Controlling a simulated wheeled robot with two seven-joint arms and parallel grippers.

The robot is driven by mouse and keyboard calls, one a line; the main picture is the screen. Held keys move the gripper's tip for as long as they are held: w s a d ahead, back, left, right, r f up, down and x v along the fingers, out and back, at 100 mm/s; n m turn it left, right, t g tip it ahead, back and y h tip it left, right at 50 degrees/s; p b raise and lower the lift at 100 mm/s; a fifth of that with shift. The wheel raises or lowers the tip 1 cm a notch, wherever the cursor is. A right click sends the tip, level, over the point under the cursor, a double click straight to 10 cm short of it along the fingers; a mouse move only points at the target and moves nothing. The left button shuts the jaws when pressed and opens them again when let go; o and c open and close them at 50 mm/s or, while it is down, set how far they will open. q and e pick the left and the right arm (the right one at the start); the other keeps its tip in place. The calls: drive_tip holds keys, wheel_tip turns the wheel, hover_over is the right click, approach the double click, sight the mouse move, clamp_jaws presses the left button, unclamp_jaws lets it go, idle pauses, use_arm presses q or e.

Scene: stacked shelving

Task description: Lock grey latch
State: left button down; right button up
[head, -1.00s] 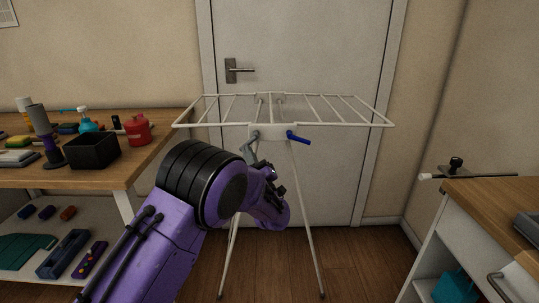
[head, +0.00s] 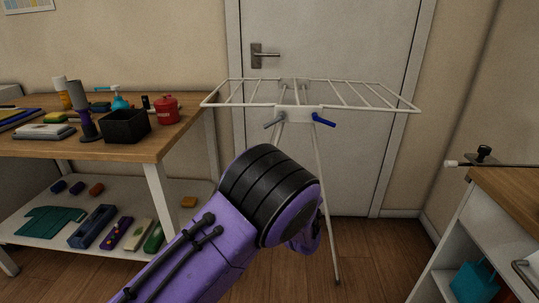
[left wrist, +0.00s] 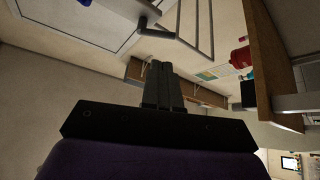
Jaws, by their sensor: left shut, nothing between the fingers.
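The grey latch (head: 274,121) is a short lever at the left of the white drying rack's (head: 298,113) centre piece. It points left and slightly down. A blue latch (head: 323,120) sticks out on the right side, angled down. In the left wrist view a grey lever-like part, seemingly the grey latch (left wrist: 142,22), lies beyond my left fingertips with a visible gap. My left gripper (left wrist: 160,66) is shut and empty. In the head view its fingers are hidden behind my purple wrist, below the latches. My right gripper is not in view.
A wooden workbench (head: 150,147) with a black box (head: 126,127) and a red container (head: 166,108) stands left. A white cabinet with a wooden top (head: 515,205) stands right. A closed door (head: 335,45) is behind the rack, with floor between the furniture.

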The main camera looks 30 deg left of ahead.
use_arm(q)
drive_tip(key=v, duration=0.2)
drive_tip(key=shift+s+d+f, duration=0.2)
drive_tip(key=shift+d, duration=0.05)
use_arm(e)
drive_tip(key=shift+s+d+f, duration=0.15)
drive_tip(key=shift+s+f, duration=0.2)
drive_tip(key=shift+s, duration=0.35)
use_arm(q)
drive_tip(key=shift+a, duration=0.15)
